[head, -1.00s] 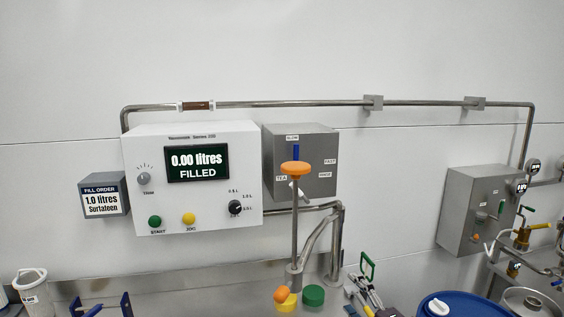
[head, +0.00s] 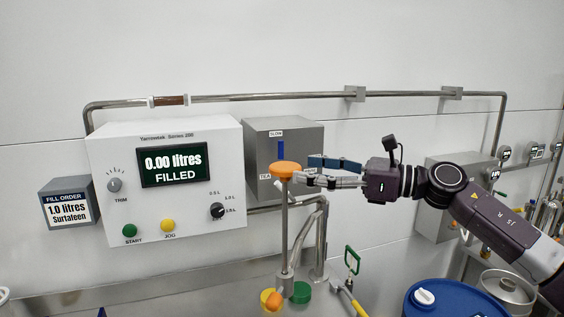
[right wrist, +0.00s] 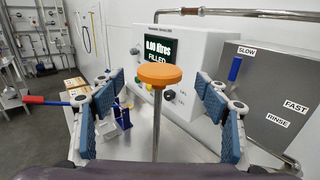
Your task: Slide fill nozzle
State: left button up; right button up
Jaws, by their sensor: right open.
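The fill nozzle is a thin vertical metal rod (head: 284,225) with an orange round knob (head: 286,170) on top, standing in front of the grey control box (head: 300,140). Yellow and orange parts (head: 271,300) and a green cap (head: 301,293) show near its foot. My right gripper (head: 312,172) reaches in from the right at knob height. In the right wrist view its blue-padded fingers are open, with the orange knob (right wrist: 160,75) in the gap between them. I cannot tell whether a finger touches the knob. My left gripper is not in view.
The white filler panel (head: 165,190) reads 0.00 litres filled. A fill order sign (head: 66,204) reads 1.0 litres. A steel pipe (head: 260,97) runs along the wall. A blue drum (head: 445,300) stands below my right arm. A bent pipe (head: 318,240) stands right of the nozzle.

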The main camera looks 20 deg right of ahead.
aim_at(285, 166)
jog(key=p+x, duration=0.2)
jog(key=x, duration=0.3)
jog(key=shift+w+a+r, duration=0.1)
jog(key=shift+a+r, duration=0.05)
jog(key=shift+w+a+p, duration=0.25)
jog(key=shift+p, duration=0.05)
jog(key=shift+c, duration=0.4)
jog(key=c, duration=1.6)
notch_tip(285, 166, down, 17)
jog(key=b, duration=1.5)
jog(key=shift+c, duration=0.2)
jog(key=o, duration=1.7)
